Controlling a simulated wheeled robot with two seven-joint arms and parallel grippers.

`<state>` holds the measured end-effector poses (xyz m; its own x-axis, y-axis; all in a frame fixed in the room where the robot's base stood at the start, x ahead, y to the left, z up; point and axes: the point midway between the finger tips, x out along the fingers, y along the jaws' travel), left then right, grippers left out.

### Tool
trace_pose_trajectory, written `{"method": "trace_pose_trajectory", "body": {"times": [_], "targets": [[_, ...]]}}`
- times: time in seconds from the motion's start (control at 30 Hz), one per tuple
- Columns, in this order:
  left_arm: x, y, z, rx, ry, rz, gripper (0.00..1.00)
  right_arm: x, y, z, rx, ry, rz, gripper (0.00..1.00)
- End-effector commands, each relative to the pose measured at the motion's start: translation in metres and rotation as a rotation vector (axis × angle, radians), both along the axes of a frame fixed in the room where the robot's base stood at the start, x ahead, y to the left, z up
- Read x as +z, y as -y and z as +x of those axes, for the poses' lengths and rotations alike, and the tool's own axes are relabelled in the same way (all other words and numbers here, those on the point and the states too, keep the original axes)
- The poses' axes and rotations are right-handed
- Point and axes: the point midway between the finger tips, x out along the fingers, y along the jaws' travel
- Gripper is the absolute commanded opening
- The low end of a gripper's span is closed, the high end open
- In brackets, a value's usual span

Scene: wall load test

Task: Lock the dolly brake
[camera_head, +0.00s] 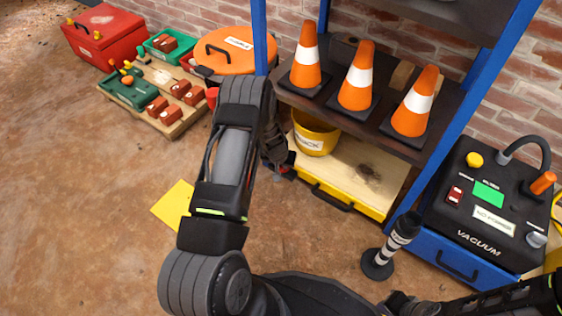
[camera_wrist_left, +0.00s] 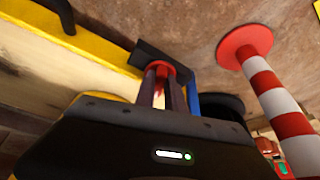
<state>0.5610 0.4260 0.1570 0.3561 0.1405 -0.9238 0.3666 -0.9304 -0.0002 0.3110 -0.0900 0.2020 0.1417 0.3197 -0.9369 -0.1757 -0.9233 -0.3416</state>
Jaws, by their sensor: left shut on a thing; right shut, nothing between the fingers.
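The dolly, a low pale-wood platform with a yellow front edge (camera_head: 372,210) and a black handle, sits under the shelf in the head view. Its yellow edge also shows at the upper left of the left wrist view (camera_wrist_left: 85,37). My left gripper (camera_head: 283,168) is at the dolly's left front corner, partly hidden by my arm. In the left wrist view its fingers (camera_wrist_left: 160,75) are shut on a small red part (camera_wrist_left: 161,68), apparently the brake lever, beside a black plate (camera_wrist_left: 152,54). My right gripper (camera_head: 402,302) is shut and empty near the bottom edge.
Orange cones (camera_head: 357,78) stand on the shelf between blue posts. A yellow bucket (camera_head: 314,136) is on the dolly. A striped post (camera_head: 390,248) and a vacuum unit (camera_head: 488,205) stand right.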

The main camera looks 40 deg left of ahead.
Motion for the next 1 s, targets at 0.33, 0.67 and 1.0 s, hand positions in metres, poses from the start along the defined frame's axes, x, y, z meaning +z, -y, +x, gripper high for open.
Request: {"method": "trace_pose_trajectory", "body": {"times": [0.33, 0.67, 1.0], "targets": [[0.001, 0.006, 0.004, 0.316, -0.001, 0.007, 0.0, 0.018, 0.0, -0.003, 0.004, -0.005, 0.0, 0.0], [-0.002, 0.008, 0.007, 0.578, 0.0, 0.006, 0.0, 0.007, 0.0, -0.001, 0.002, -0.002, -0.001, 0.0], [0.0, 0.008, 0.008, 0.701, 0.003, 0.001, 0.0, 0.0, 0.0, 0.0, 0.0, 0.001, 0.0, 0.0]]}}
